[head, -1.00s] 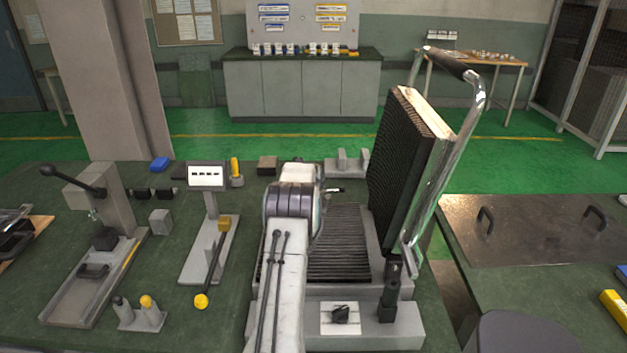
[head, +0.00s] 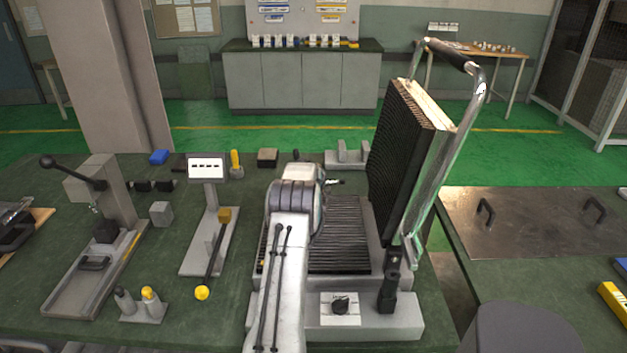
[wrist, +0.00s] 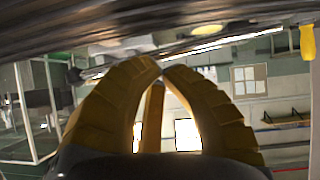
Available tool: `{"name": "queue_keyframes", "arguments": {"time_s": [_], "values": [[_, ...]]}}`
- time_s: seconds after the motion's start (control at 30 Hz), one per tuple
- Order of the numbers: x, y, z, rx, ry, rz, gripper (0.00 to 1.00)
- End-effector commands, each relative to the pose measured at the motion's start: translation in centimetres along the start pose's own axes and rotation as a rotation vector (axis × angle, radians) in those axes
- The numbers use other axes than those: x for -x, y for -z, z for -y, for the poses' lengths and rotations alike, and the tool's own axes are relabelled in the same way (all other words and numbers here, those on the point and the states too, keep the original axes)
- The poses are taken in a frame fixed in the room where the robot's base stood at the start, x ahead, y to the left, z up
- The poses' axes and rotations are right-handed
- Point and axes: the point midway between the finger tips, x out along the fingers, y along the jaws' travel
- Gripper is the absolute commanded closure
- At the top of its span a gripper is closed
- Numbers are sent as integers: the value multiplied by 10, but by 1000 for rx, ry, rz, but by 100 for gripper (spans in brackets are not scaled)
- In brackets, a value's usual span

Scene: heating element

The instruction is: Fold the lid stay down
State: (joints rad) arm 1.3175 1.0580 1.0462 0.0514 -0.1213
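The press (head: 410,330) stands on the bench with its ribbed lid (head: 405,150) raised and leaning slightly right. A chrome handle (head: 452,160) with a black grip runs along the lid. A black upright bracket (head: 390,280) stands at the lid's right base. I cannot tell clearly which part is the lid stay. My arm reaches over the left of the ribbed lower plate (head: 340,235) and hides my gripper in the head view. In the wrist view my gripper's yellow fingers (wrist: 161,68) meet at the tips, with nothing clearly held. A blurred grey metal surface (wrist: 100,20) is close beyond them.
A dial (head: 340,305) is on the press front. Left stand a lever press (head: 105,200), a display stand (head: 207,168) and a small two-peg holder (head: 140,305). A metal plate with two handles (head: 540,225) lies on the right bench. The space above the left bench is mostly clear.

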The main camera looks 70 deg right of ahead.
Motion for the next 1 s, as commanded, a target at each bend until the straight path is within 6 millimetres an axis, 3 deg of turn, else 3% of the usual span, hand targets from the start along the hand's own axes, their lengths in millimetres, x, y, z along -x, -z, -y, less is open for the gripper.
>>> {"name": "queue_keyframes", "arguments": {"time_s": [0.17,0.63,0.93,1.0], "values": [[-8,-10,-1,0,-2,0,100],[-5,-6,-1,0,-2,0,100],[22,25,3,6,6,-3,100],[29,21,3,6,6,0,100]]}}
